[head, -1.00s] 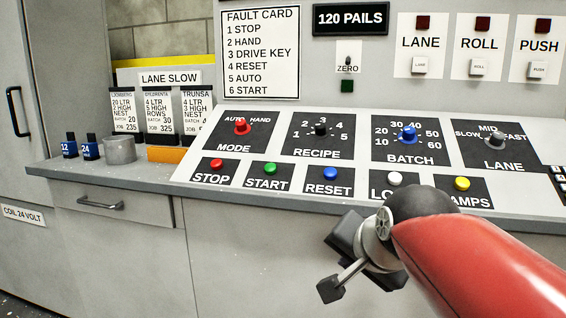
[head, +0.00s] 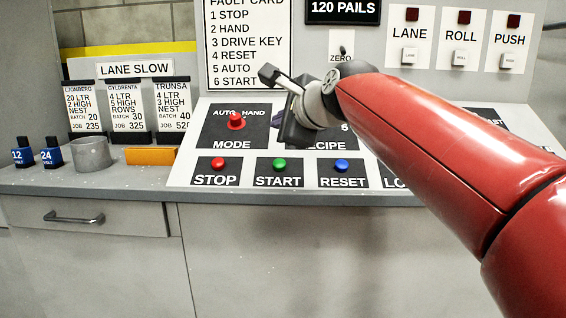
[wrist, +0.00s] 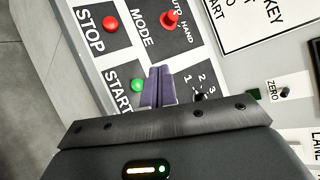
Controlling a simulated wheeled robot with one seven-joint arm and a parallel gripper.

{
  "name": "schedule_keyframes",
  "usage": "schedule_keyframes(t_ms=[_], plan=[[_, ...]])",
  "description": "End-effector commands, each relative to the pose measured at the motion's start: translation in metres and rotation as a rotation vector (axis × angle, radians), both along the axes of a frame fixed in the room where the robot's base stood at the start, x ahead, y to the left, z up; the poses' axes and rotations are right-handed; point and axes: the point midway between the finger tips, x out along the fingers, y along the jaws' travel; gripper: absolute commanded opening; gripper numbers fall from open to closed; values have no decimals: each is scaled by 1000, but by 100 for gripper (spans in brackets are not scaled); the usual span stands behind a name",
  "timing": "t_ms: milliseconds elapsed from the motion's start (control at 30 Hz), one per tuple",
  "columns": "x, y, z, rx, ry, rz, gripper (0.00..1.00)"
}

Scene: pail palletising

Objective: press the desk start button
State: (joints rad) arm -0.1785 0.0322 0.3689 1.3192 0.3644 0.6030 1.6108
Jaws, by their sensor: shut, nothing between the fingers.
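The green start button (head: 279,164) sits on the sloped desk panel above the label START, between the red stop button (head: 218,163) and the blue reset button (head: 341,165). In the head view my gripper (head: 267,75) is raised above the panel, in front of the mode and recipe plates. In the wrist view the purple fingertips (wrist: 158,86) are shut together and empty. There the green button (wrist: 137,85) shows just left of the fingertips. I cannot tell the gap between fingers and panel, but no contact shows.
The red mode knob (head: 236,121) stands behind the start button. My gripper partly hides the recipe plate (head: 330,145). A drawer handle (head: 74,218) juts out below.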

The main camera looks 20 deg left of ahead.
Motion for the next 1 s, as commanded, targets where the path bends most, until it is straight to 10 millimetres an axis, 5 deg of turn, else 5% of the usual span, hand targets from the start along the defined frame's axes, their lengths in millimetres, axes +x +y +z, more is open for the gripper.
schedule_keyframes(t_ms=[367,1000], plan=[[3,0,-7,-4,-1,0,0],[40,9,-74,-5,-2,-1,0]])
